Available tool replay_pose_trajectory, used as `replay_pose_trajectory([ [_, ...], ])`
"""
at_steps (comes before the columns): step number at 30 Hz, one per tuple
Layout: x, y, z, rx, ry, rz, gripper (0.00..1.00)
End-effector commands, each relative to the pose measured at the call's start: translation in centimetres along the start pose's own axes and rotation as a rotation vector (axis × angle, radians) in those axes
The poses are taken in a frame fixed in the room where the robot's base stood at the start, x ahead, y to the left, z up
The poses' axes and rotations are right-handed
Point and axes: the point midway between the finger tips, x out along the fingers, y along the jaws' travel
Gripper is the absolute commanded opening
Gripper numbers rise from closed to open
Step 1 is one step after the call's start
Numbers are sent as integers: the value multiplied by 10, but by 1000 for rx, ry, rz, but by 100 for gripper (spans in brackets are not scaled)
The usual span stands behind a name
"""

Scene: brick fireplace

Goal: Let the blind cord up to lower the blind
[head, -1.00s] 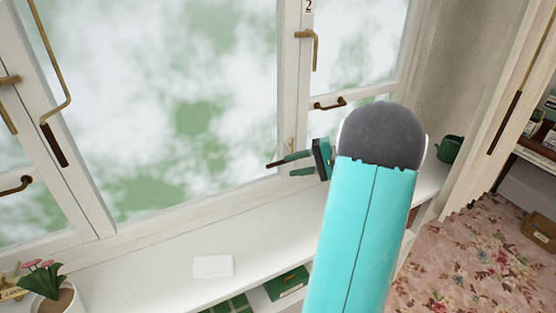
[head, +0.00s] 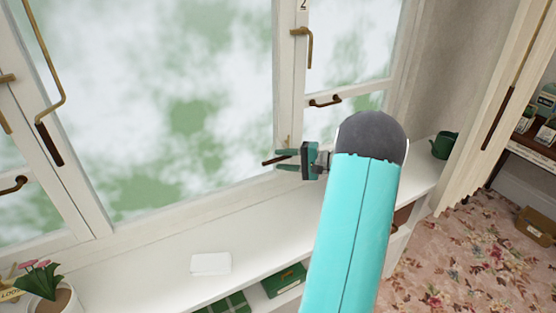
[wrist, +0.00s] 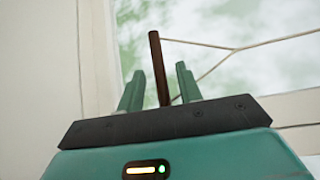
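My gripper (head: 280,160) is at the window frame, its two green fingers pointing left. In the wrist view, the fingers (wrist: 158,85) stand apart. A thin dark brown rod (wrist: 157,60) is upright between them, with gaps visible beside it. It also shows in the head view (head: 271,161) between the fingertips. A pale thin cord (wrist: 200,43) runs right from near the rod's top and forks; one strand slants back down toward the right finger. The blind itself is not recognisable in these views.
The white sill (head: 150,262) below holds a white block (head: 211,263), a flower pot (head: 48,300) at left and a green pot (head: 443,145) at right. Window handles (head: 303,45) stick out from the frames. A pale curtain (head: 495,125) hangs at right. Part of the sill is clear.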

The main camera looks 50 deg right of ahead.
Motion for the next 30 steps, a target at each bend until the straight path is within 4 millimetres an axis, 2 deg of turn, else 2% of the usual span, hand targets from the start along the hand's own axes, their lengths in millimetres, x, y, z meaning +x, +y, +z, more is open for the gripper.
replay_pose_trajectory([
  [3,15,0,0,0,-1,0,35],
  [6,22,0,0,0,1,0,35],
  [14,24,0,0,0,1,0,35],
  [15,23,0,0,0,1,0,33],
  [20,23,0,0,0,1,0,2],
  [30,22,-4,0,-2,1,0,0],
])
